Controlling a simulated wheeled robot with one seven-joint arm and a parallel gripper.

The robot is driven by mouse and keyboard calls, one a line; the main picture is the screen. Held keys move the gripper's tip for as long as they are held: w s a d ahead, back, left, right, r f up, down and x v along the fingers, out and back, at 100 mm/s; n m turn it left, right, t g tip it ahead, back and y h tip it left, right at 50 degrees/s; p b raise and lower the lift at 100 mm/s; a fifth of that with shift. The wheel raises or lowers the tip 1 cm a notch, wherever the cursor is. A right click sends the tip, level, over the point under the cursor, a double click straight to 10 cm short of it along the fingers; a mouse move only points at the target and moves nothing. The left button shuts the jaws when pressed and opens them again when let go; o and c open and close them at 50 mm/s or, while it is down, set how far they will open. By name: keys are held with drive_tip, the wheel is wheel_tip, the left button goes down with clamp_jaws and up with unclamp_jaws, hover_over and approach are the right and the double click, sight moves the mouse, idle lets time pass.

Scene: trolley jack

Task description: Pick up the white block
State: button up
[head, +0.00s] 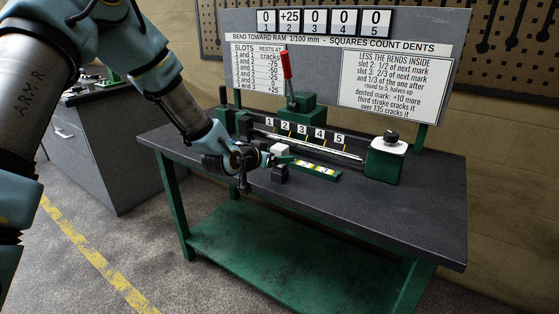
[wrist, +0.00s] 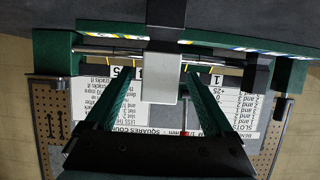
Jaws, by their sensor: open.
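The white block (head: 279,149) is at the front of the green bench fixture, at my gripper's tips. In the wrist view the white block (wrist: 158,88) shows between the two green fingers, with a gap on each side. My gripper (head: 273,157) is open and reaches in from the left in the head view. In the wrist view my gripper (wrist: 162,78) has its fingertips on either side of the block. I cannot tell whether the block rests on something, since its lower part is hidden.
A dark block (head: 280,173) stands just in front of the gripper. A green strip with yellow marks (head: 317,169) lies to the right. Behind are numbered slots (head: 300,130), a red-handled lever (head: 287,70) and a green box (head: 386,160). The bench's right part (head: 430,200) is clear.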

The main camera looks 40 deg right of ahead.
drive_tip(key=shift+x, duration=1)
clamp_jaws()
drive_tip(key=shift+r, duration=0.15)
